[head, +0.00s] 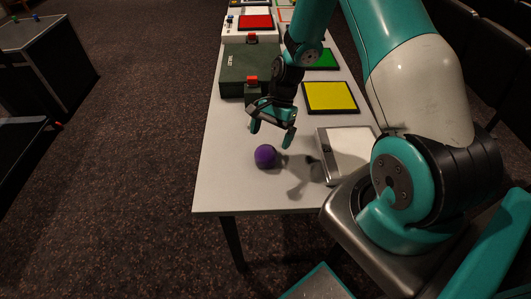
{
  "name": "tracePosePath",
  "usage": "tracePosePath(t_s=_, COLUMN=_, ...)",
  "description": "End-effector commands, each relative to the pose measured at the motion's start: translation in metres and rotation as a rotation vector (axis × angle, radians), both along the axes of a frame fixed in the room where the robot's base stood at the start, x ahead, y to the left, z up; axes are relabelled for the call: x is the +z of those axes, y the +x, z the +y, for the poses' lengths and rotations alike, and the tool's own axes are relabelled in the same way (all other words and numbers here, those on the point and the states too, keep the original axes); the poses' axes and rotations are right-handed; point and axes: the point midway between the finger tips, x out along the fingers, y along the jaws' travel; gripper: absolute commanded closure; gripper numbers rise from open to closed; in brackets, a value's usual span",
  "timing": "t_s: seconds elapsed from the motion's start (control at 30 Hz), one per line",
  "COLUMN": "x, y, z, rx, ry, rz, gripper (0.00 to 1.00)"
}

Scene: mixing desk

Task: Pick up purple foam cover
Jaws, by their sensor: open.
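The purple foam cover (265,156) is a small round ball lying on the white table (225,185), near its front end. My gripper (271,136) is above it in the picture, pointing down. Its two teal fingers are spread apart with nothing between them. The fingertips appear above the foam cover and apart from it; how high they are is hard to tell from this one view.
A silver-framed tray (323,160) stands right of the foam cover. A dark green case (233,72) with red latches lies behind my gripper. A yellow pad (330,97) and a green pad (322,58) lie at the right. The table left of the foam cover is clear.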

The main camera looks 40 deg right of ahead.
Motion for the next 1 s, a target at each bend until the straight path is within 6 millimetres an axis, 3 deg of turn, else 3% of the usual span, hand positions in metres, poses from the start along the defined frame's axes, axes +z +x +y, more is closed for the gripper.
tracePosePath(t_s=0.27, x=-0.021, y=-0.004, z=0.010, rx=0.002, ry=0.000, rz=0.002, gripper=0.03)
tracePosePath(t_s=0.57, x=-0.058, y=-0.011, z=0.028, rx=0.001, ry=0.000, rz=0.001, gripper=0.03)
tracePosePath(t_s=0.83, x=-0.063, y=-0.011, z=0.029, rx=0.001, ry=0.000, rz=-0.002, gripper=0.03)
tracePosePath(t_s=0.87, x=-0.063, y=-0.011, z=0.029, rx=0.001, ry=0.000, rz=-0.002, gripper=0.05)
tracePosePath(t_s=1.0, x=-0.062, y=-0.011, z=0.029, rx=0.001, ry=0.000, rz=-0.002, gripper=0.37)
